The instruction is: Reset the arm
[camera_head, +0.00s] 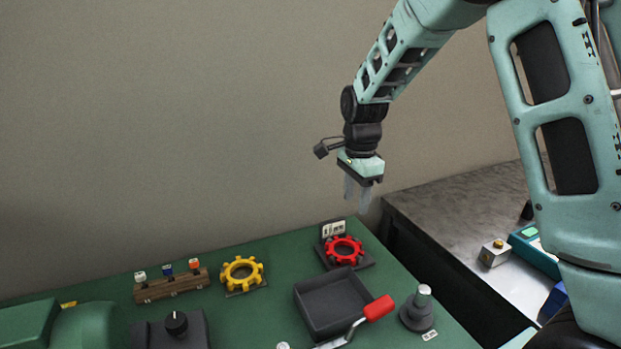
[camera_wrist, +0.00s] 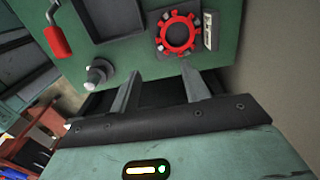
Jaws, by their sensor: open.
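My gripper (camera_head: 357,193) hangs from my raised teal arm, fingers pointing down, above the back right of the green table (camera_head: 215,318). Its two fingers are apart with nothing between them. In the wrist view my gripper (camera_wrist: 165,90) shows open fingers, with the green table surface beyond them. A red gear-shaped ring (camera_head: 344,250) sits on a dark base below the gripper, apart from it. The same red ring shows in the wrist view (camera_wrist: 177,33).
A dark tray (camera_head: 325,302), a red-handled tool (camera_head: 378,308) and a grey knob-topped piece (camera_head: 418,310) stand at the right. A yellow gear ring (camera_head: 242,272) and a wooden rack (camera_head: 170,286) are left. A grey bench (camera_head: 465,222) lies right. Space around the gripper is clear.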

